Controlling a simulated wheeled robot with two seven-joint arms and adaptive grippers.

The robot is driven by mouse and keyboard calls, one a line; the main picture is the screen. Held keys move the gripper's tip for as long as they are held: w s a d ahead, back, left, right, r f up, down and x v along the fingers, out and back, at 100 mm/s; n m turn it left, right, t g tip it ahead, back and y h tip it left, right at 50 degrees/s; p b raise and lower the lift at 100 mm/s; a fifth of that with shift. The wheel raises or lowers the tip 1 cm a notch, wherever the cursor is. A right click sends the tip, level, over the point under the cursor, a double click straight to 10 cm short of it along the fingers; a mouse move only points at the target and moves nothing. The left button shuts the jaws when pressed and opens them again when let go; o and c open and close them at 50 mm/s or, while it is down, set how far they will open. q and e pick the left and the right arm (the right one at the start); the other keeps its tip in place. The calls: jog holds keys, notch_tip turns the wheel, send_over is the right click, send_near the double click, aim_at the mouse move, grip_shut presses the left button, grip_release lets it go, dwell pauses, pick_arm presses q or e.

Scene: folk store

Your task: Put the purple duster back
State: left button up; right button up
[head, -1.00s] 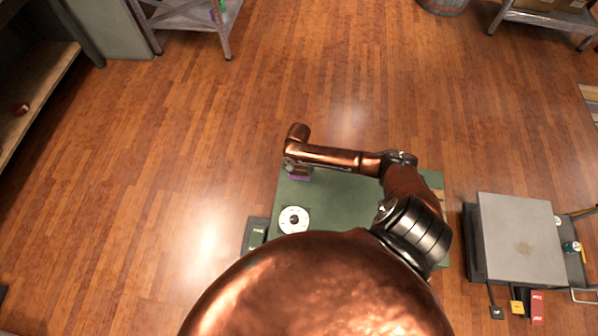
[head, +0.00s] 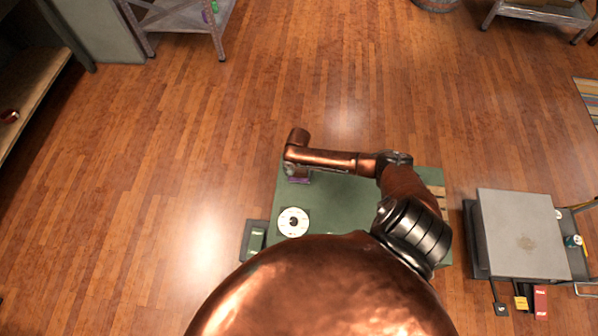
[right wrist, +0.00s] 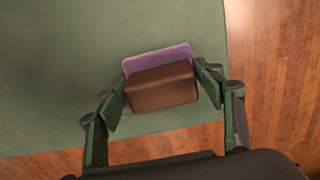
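The purple duster has a brown block on top and a purple base. In the right wrist view its brown block (right wrist: 160,88) sits between the fingers of my right gripper (right wrist: 163,92), with a finger close against each end, so the gripper looks shut on it. In the head view the duster (head: 298,181) is a small purple edge at the far left corner of the green table (head: 345,205), mostly hidden under my right gripper (head: 298,172). I cannot tell whether the duster touches the tabletop. My left gripper is not in view.
A white disc (head: 293,222) lies on the table's left side. A dark tray with a green item (head: 256,240) is beside it. A grey box-like unit (head: 523,234) stands at the right. A metal shelf (head: 180,18) stands at the back left. The floor between is clear.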

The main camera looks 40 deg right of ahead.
aim_at(299, 172)
jog(key=shift+o, duration=1.4)
pick_arm(q)
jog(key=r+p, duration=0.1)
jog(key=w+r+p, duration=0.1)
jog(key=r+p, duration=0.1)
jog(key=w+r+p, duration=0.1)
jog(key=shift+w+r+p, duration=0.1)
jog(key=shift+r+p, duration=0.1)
jog(key=shift+p, duration=0.15)
pick_arm(e)
notch_tip(299, 172, up, 12)
jog(key=shift+r, duration=0.15)
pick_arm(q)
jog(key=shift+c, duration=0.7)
pick_arm(e)
jog(key=shift+c, duration=0.7)
